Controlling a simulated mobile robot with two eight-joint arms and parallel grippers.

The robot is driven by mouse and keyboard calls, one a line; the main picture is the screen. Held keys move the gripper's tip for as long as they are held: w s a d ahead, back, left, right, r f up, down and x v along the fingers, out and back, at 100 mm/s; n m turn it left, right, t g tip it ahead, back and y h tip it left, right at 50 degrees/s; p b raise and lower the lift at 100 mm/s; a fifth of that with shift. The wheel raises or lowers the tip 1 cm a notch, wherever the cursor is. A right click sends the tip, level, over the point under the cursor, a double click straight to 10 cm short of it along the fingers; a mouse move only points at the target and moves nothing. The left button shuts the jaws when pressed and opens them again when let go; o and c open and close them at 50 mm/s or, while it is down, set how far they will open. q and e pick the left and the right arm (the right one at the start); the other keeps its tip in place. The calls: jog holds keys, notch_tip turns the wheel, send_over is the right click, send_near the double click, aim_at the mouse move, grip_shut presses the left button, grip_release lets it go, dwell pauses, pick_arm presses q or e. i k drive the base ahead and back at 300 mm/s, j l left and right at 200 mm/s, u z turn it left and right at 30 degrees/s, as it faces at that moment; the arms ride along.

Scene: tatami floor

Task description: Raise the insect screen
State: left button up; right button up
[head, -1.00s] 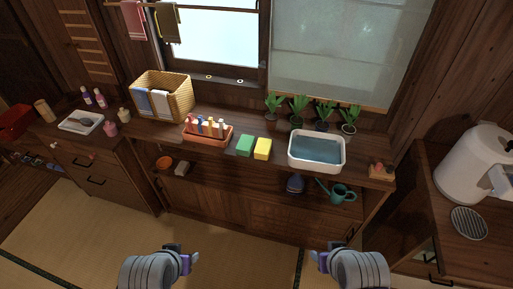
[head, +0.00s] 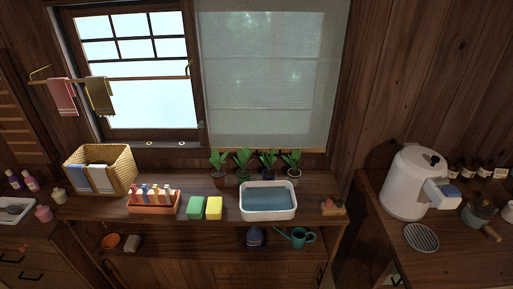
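The insect screen (head: 265,75) is a pale, translucent grey-green sheet over the right part of the window. It hangs down to a thin wooden bar (head: 268,150) along its bottom edge, just above the potted plants. Window bars show faintly through it. The left window pane (head: 145,80) beside it is uncovered and bright. Neither of my grippers is in this view now.
A counter below the window holds several potted plants (head: 243,160), a white basin of water (head: 268,214), sponges (head: 205,207), a bottle rack (head: 154,206) and a wicker basket (head: 122,165). Towels (head: 100,96) hang at left. A white water boiler (head: 408,185) stands right.

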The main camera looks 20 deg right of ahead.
aim_at(224, 118)
jog(key=i+j, duration=0.15)
jog(key=i, duration=0.35)
jog(key=i+j+z, duration=0.1)
jog(key=i, duration=0.4)
